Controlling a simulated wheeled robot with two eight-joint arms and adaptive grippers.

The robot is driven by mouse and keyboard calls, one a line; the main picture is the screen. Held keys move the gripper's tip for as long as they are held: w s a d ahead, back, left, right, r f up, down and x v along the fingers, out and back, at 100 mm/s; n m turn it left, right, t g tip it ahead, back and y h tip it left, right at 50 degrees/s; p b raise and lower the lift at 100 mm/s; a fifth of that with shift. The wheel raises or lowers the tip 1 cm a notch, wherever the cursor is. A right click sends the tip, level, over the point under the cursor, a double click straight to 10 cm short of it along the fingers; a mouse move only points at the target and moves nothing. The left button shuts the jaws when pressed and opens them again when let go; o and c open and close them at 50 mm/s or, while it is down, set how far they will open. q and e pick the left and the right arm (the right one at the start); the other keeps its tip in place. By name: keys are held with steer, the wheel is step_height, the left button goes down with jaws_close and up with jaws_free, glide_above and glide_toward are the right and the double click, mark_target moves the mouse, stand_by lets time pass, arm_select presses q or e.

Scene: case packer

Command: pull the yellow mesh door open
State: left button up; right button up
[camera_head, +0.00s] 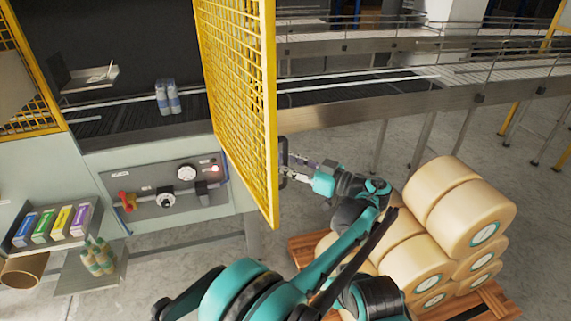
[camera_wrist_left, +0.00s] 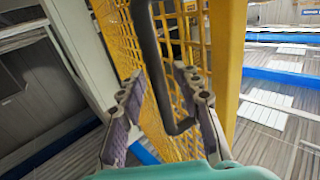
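The yellow mesh door (camera_head: 238,90) stands out from the machine front at an angle, with the opening behind it in view. A black handle (camera_head: 283,158) is on its outer edge. My left gripper (camera_head: 297,165) is at this handle. In the left wrist view, the fingers of the gripper (camera_wrist_left: 158,90) are apart, one on each side of the black handle bar (camera_wrist_left: 150,50), with gaps showing. The mesh (camera_wrist_left: 120,35) and yellow frame (camera_wrist_left: 226,60) lie just beyond. I cannot tell whether a finger touches the handle. My right gripper is not in view.
A pallet (camera_head: 305,245) with large tan rolls (camera_head: 470,215) stands right of the door, close to my arm. A control panel (camera_head: 165,195), a shelf of coloured boxes (camera_head: 25,240) and bottles (camera_head: 98,258) are left. A conveyor (camera_head: 350,95) runs behind.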

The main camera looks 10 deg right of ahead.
mark_target(287, 141)
arm_select(q)
steer(key=r, duration=0.8)
steer(key=shift+w+d+r, duration=0.2)
steer(key=shift+w+r, duration=0.05)
steer(key=shift+r, duration=0.05)
steer(key=shift+s+a+r, duration=0.1)
steer(key=shift+a+r, duration=0.05)
steer(key=shift+r, duration=0.6)
step_height(287, 141, down, 3)
steer(key=shift+f+g+h, duration=0.15)
steer(key=shift+g+h, duration=0.35)
steer(key=d+p, duration=0.5)
steer(key=d, duration=0.4)
steer(key=shift+d+f, duration=0.15)
steer(key=shift+f, duration=0.05)
